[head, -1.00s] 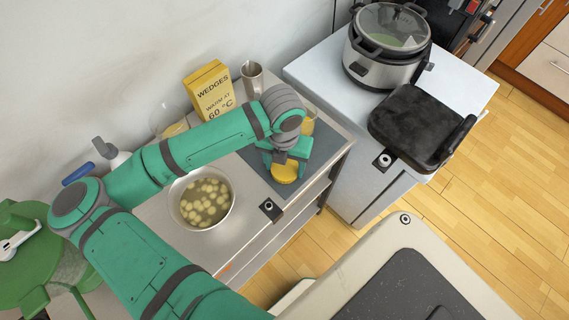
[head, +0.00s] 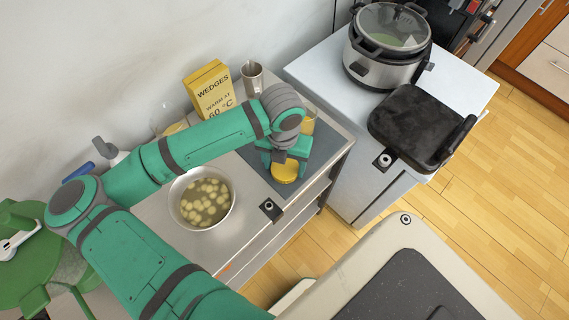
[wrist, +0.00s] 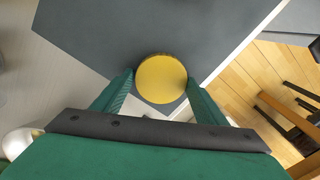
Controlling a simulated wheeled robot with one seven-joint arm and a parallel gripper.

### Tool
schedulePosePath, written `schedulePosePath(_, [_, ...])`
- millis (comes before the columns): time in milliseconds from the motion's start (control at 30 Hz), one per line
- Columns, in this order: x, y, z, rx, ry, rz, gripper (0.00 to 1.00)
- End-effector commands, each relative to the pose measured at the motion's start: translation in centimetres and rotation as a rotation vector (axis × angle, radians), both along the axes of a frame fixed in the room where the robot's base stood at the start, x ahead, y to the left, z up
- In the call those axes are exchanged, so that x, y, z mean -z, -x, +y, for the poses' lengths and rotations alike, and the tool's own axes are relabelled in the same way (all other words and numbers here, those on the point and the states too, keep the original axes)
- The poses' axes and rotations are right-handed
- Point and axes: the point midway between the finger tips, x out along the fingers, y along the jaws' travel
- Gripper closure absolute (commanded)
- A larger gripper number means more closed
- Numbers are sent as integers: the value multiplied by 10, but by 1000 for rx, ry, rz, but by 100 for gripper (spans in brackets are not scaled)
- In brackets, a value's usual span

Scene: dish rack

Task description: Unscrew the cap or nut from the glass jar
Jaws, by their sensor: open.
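The jar's round yellow cap (head: 285,172) shows below my gripper in the head view, over the dark grey mat. In the wrist view the cap (wrist: 161,79) is seen from straight above, and the glass body under it is hidden. My gripper (head: 284,160) is open. In the wrist view its two green fingertips (wrist: 160,80) lie on the left and right of the cap, close to its edge. I cannot tell whether they touch it.
A pot of cut potatoes (head: 205,199) stands left of the mat (head: 262,171). Behind are a yellow wedges box (head: 209,88), a metal cup (head: 252,78) and a glass with amber contents (head: 308,122). A cooker (head: 388,52) and black grill (head: 418,125) stand on the right counter.

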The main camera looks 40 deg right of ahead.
Motion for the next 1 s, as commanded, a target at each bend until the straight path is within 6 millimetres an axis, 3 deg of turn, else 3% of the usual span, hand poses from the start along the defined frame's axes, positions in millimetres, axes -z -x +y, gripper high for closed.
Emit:
schedulePosePath(200, [-1,1,0,1,1,0,34])
schedulePosePath(300, [-1,1,-1,1,2,1,12])
schedulePosePath(667, [-4,0,-1,2,2,0,12])
schedulePosePath(833, [-24,0,-1,3,3,-2,12])
schedulePosePath(1000, [-56,-1,0,3,2,-4,12])
